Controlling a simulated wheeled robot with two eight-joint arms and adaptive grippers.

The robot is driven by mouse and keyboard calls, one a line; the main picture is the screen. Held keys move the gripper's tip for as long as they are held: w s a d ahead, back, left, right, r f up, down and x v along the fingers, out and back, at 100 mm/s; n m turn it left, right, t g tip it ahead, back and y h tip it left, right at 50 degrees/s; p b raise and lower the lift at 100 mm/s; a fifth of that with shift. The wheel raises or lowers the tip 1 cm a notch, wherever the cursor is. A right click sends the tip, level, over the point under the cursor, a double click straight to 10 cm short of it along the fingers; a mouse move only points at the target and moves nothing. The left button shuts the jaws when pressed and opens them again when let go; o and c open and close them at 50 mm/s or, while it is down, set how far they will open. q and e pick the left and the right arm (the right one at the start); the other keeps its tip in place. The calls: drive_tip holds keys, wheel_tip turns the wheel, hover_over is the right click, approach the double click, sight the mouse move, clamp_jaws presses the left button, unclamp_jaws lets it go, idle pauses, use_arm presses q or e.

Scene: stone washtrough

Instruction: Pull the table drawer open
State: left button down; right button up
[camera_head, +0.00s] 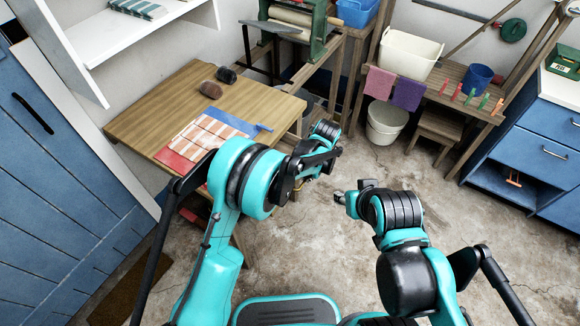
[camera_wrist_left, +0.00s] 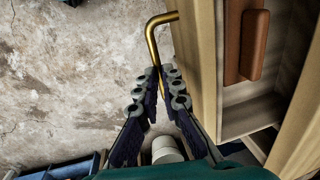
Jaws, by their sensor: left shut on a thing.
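The wooden table (camera_head: 262,103) stands at the left in the head view, partly behind my left arm. In the left wrist view the pale wooden drawer (camera_wrist_left: 205,60) stands open, its inside showing with a brown block-like thing (camera_wrist_left: 254,45) in it. A bent brass handle (camera_wrist_left: 153,42) sticks out from the drawer front. My left gripper (camera_wrist_left: 161,84) is shut on the handle, its fingers on either side of the rod. In the head view my left gripper (camera_head: 328,135) is beside the table's right side. My right gripper (camera_head: 340,197) is apart from the table, over bare floor; its jaws are too small to read.
A checked cloth (camera_head: 207,133) and two dark rounded things (camera_head: 218,82) lie on the table. A green roller machine (camera_head: 303,25) stands behind it. A bench with a white tub (camera_head: 409,52) is at the back, a blue cabinet (camera_head: 545,150) at right. The middle floor is clear.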

use_arm(q)
drive_tip(key=shift+s+d, duration=0.7)
drive_tip(key=shift+d, duration=0.25)
drive_tip(key=c, duration=1.6)
unclamp_jaws()
drive_tip(key=shift+c, duration=0.2)
wheel_tip(320, 180, up, 12)
drive_tip(key=s+d, duration=0.1)
drive_tip(key=shift+d+f, duration=0.15)
drive_tip(key=shift+d, duration=0.2)
drive_tip(key=shift+s, duration=0.1)
